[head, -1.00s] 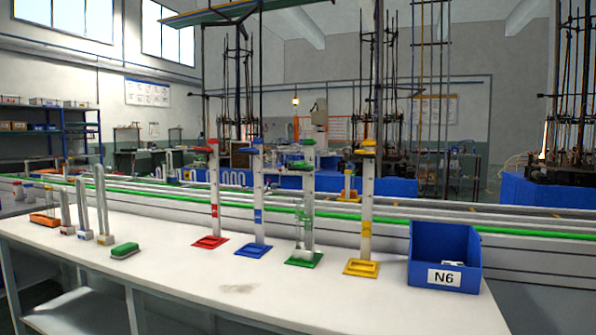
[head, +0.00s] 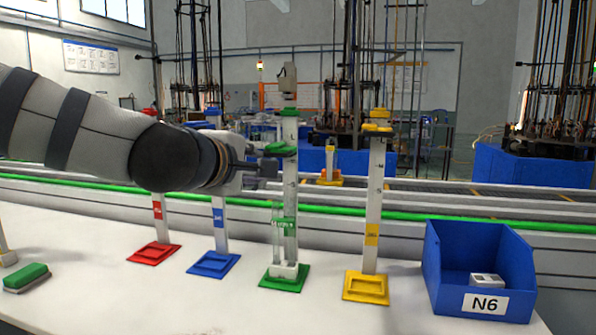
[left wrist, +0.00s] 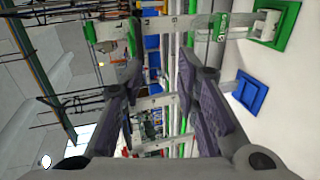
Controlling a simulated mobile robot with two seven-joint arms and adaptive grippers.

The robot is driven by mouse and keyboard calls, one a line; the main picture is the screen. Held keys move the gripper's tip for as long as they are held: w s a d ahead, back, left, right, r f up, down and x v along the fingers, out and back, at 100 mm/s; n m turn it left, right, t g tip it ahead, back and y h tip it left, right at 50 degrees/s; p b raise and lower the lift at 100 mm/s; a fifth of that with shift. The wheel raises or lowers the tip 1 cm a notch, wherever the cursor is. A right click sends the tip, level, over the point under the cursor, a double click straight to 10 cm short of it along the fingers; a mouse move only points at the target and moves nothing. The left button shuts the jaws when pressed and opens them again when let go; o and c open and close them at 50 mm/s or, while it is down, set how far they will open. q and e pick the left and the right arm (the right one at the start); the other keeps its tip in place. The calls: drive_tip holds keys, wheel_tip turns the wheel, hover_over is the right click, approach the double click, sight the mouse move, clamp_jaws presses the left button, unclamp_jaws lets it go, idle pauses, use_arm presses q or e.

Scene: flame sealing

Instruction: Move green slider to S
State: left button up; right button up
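The green stand has a green base (head: 284,279), a pale upright, a green slider (head: 281,148) high on it and a green label (head: 284,226) low down. Small marks show on the upright, but I cannot read an S. My left gripper (head: 268,167) is at the slider's left, just below its height; I cannot tell whether they touch. In the left wrist view my left gripper (left wrist: 160,68) is open with nothing between its fingers. The green slider (left wrist: 131,38) is beyond the fingertips, near the top of that sideways picture. My right gripper is not in view.
Blue (head: 214,265) and red (head: 153,253) stands are left of the green one, partly behind my arm. A yellow stand (head: 366,288) and a blue N6 bin (head: 510,267) are to the right. A green-topped block (head: 26,277) lies at far left. The front of the table is clear.

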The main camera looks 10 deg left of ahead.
sight(273, 155)
use_arm(q)
drive_tip(key=shift+t, duration=0.3)
drive_tip(key=x, duration=0.3)
drive_tip(key=r+b+x, duration=0.1)
drive_tip(key=x, duration=0.3)
drive_tip(key=r+b+x, duration=0.1)
drive_tip(key=x, duration=0.3)
drive_tip(key=shift+w+d+r, duration=0.2)
drive_tip(key=shift+w, duration=0.1)
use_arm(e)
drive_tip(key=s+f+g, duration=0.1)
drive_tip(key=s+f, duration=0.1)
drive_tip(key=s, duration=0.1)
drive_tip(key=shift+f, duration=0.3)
use_arm(q)
drive_tip(key=shift+c, duration=0.3)
clamp_jaws()
